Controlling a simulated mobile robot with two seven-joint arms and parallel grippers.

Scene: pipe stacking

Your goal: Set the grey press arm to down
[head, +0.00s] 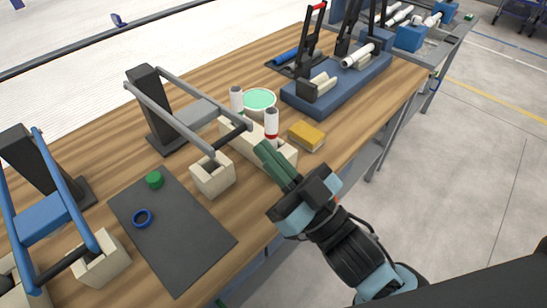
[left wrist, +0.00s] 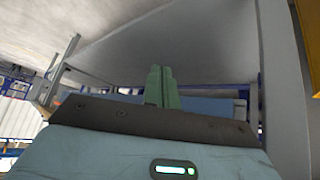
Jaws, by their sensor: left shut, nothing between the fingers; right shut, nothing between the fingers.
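The grey press arm (head: 178,124) is a frame of two grey bars with a grey plate, hinged at a dark post (head: 150,108). It reaches forward from the post top, not upright. Its dark handle bar (head: 232,138) lies over or just above a beige cradle (head: 212,176); I cannot tell whether it touches. My right gripper (head: 264,149) is shut and empty, its green fingertips right of the handle, beside the beige block (head: 287,154). My left gripper (left wrist: 160,86) shows only in the left wrist view, its green fingers shut together and empty.
Two white pipes (head: 271,125) stand at the beige block. A green-topped round container (head: 260,99), yellow block (head: 306,136), dark mat (head: 180,232) with green and blue rings, and blue press (head: 42,215) share the wooden table. A red-handled press arm (head: 312,38) stands upright behind.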

